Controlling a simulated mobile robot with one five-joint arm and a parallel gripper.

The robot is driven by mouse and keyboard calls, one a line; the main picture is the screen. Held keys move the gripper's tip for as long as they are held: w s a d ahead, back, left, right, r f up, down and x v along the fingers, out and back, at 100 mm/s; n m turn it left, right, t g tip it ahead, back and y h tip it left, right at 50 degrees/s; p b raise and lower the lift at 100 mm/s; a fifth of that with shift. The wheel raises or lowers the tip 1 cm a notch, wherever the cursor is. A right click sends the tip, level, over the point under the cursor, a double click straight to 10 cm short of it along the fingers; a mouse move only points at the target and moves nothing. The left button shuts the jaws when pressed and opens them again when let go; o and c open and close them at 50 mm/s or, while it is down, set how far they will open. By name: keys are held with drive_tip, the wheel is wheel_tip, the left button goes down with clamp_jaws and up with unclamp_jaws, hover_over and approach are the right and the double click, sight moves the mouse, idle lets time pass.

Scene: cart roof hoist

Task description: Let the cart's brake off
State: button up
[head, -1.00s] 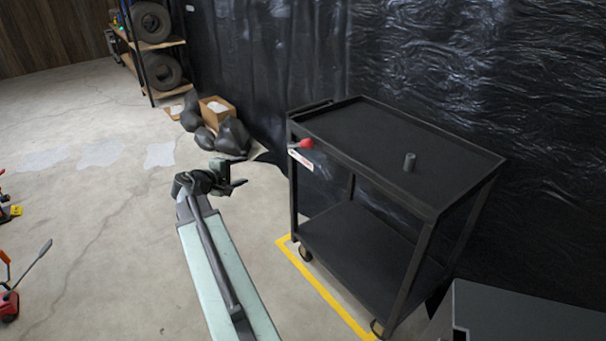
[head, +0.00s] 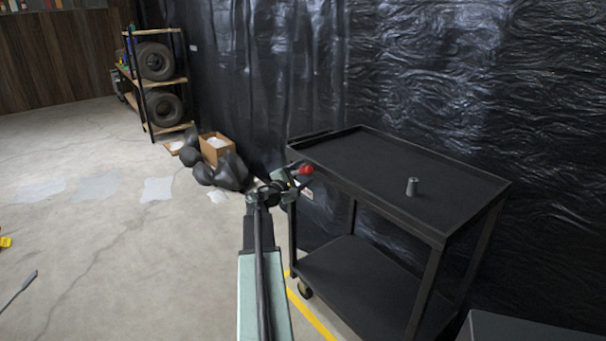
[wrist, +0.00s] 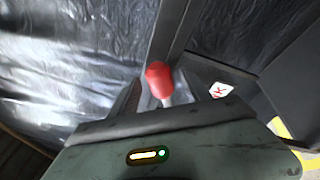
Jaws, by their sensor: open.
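The black two-shelf cart (head: 400,170) stands against the dark plastic sheeting. Its brake lever has a red knob (head: 306,170) at the cart's near left corner, by a white label (head: 307,194). My gripper (head: 293,181) is at this corner, open, with the knob close by its fingers. In the wrist view the red knob (wrist: 159,80) shows just beyond the gripper body, on a pale stem, and appears between the fingers. The fingers are partly hidden, and I cannot tell whether they touch the lever. The white label (wrist: 218,90) shows right of the knob.
A small grey cylinder (head: 412,187) stands on the cart's top shelf. A yellow floor line (head: 312,314) runs along the cart's near side. Black bags (head: 229,172) and a cardboard box (head: 215,148) lie behind my gripper. The floor to the left is mostly clear.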

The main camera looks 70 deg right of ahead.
drive_tip(key=shift+s+d, duration=0.1)
drive_tip(key=shift+d, duration=0.2)
drive_tip(key=shift+a, duration=0.1)
clamp_jaws()
idle(1.1)
